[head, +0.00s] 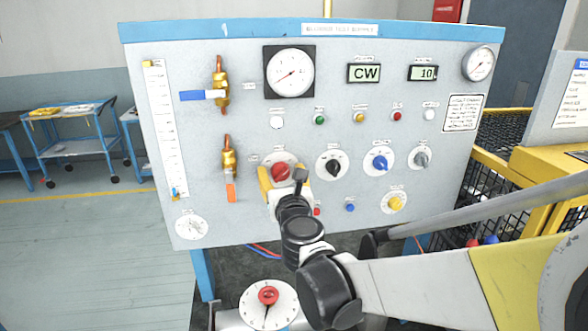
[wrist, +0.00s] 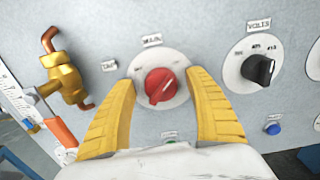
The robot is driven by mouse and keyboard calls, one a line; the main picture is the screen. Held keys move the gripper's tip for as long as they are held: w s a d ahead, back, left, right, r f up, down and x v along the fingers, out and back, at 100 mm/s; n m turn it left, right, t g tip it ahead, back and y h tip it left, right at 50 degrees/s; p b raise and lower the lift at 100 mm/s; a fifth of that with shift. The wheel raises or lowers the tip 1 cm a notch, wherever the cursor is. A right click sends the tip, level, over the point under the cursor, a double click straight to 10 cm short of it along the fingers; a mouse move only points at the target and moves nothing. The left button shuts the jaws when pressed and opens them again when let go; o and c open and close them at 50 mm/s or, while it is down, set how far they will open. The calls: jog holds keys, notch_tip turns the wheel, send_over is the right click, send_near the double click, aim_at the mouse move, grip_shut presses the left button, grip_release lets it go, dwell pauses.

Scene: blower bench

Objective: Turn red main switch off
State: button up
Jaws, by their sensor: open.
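The red main switch (head: 279,171) is a round red knob on a pale dial plate, on the grey panel's lower half. In the wrist view the red knob (wrist: 160,86) sits near the middle under a label plate, its pointer ridge tilted between lower left and upper right. My gripper (wrist: 163,78) is open, with its yellow fingers on the left and right of the knob's plate. The fingers look apart from the knob; their exact distance to the panel cannot be told. In the head view my gripper (head: 284,175) is in front of the switch and hides part of it.
A black volts knob (wrist: 258,69) is right of the switch. A brass valve with an orange handle (head: 230,168) is close on the left. Blue (head: 380,162) and yellow (head: 395,203) knobs sit farther right. A red-knobbed dial (head: 267,297) stands below the panel.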

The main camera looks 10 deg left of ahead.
jog(key=shift+c, duration=0.6)
jog(key=c, duration=1.1)
jog(key=shift+n, duration=0.3)
jog(key=n, duration=0.3)
jog(key=shift+a+n, duration=0.1)
jog(key=shift+n, duration=0.2)
jog(key=n, duration=0.4)
jog(key=shift+a+n+b, duration=0.1)
jog(key=shift+n+b, duration=0.2)
jog(key=shift+b, duration=0.05)
jog(key=n, duration=0.4)
jog(key=shift+f+n, duration=0.1)
jog(key=shift+n, duration=0.2)
jog(key=shift+f+n, duration=0.1)
jog(key=shift+n, duration=2.1)
